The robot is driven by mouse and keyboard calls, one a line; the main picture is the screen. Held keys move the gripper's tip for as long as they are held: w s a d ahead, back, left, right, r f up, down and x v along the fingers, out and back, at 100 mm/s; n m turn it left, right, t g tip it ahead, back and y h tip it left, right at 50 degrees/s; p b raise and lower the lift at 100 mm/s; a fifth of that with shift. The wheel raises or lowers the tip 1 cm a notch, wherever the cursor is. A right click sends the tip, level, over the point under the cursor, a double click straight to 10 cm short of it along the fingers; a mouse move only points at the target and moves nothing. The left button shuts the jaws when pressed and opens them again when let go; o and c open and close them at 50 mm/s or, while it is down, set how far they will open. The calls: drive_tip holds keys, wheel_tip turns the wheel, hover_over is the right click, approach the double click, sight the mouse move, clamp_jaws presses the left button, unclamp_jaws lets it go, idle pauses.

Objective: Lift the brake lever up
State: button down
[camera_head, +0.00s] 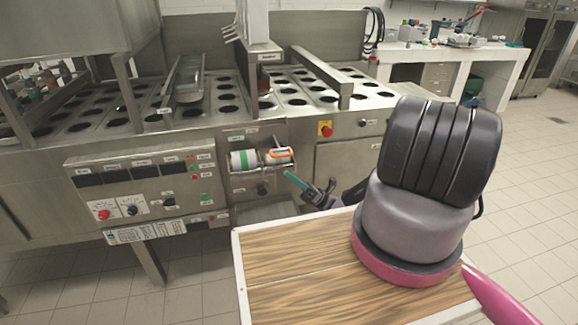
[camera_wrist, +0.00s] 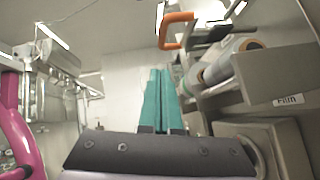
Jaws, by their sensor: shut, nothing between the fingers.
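The brake lever appears as an orange loop-shaped handle (camera_wrist: 178,30) in the wrist view, near the top, on a dark arm beside the film rolls. In the head view an orange bar (camera_head: 279,152) shows at the film rolls on the machine front. My gripper (camera_head: 287,174) has teal fingers, pressed together and empty, just below and in front of the film holder. In the wrist view its fingertips (camera_wrist: 159,72) lie below the orange handle in the picture, with a visible gap between them. I cannot tell the exact depth between them.
Film rolls (camera_head: 243,160) sit in a metal holder; a grey box labelled Film (camera_wrist: 276,77) is close on the right in the wrist view. The control panel (camera_head: 145,185) is to the left. A wood-topped surface (camera_head: 290,275) lies in front.

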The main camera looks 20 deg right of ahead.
drive_tip(key=r, duration=0.3)
drive_tip(key=w+r, duration=0.1)
drive_tip(key=shift+w+a+r, duration=0.1)
drive_tip(key=shift+a+r, duration=0.1)
drive_tip(key=shift+a, duration=0.05)
drive_tip(key=shift+t, duration=0.3)
